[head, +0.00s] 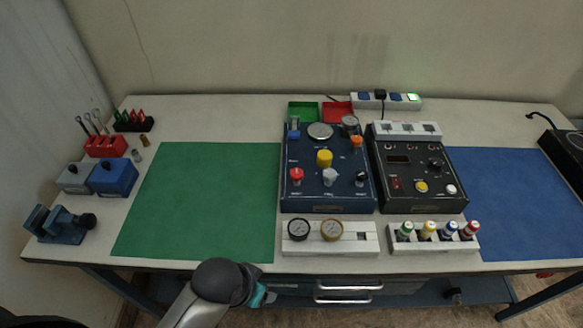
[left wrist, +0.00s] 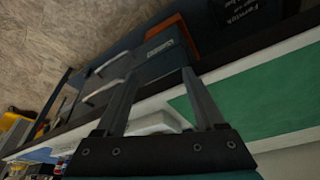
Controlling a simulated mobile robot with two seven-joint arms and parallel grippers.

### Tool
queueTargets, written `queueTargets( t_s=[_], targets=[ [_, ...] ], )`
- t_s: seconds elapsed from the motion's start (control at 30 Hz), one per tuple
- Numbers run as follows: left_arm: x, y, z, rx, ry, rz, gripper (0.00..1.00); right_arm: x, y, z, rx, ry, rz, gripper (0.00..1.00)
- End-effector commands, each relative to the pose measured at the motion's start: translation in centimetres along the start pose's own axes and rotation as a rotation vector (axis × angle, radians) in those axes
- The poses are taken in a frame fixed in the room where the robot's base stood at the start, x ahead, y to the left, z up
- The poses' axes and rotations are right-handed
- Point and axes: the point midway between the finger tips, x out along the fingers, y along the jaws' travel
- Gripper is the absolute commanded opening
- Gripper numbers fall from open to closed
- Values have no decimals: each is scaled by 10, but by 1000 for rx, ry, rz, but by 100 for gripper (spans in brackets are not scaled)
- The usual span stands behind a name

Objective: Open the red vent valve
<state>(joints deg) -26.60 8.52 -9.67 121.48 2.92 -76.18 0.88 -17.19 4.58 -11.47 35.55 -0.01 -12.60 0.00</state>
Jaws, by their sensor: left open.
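The red vent valve (head: 296,175) is a red knob at the lower left of the dark blue trainer panel (head: 327,205) in the head view. A yellow knob (head: 324,158), a white knob (head: 330,177) and a black knob (head: 361,178) are near it on the same panel. My left gripper (head: 262,295) is low at the table's front edge, below the green mat and well short of the valve. In the left wrist view its two fingers (left wrist: 158,95) are apart with nothing between them. My right gripper is not in either view.
A white holder with gauges (head: 345,247) lies in front of the panel. A black control box (head: 418,205) stands to its right, with several coloured bottles (head: 437,232) in front. The green mat (head: 200,200) is clear. Drawers (head: 345,290) are under the table.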

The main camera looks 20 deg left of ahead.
Motion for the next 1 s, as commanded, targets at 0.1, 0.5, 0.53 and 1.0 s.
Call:
queueTargets(
  t_s=[0.1,0.5,0.53,1.0],
  targets=[
    [-18,8,-45,52,66,46,71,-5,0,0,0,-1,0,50],
    [-60,24,-158,246,171,168,71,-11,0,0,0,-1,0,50],
    [-64,23,-165,259,173,171,71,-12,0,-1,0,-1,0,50],
    [-137,-43,-247,319,110,122,71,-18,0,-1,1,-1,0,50]
  ],
)
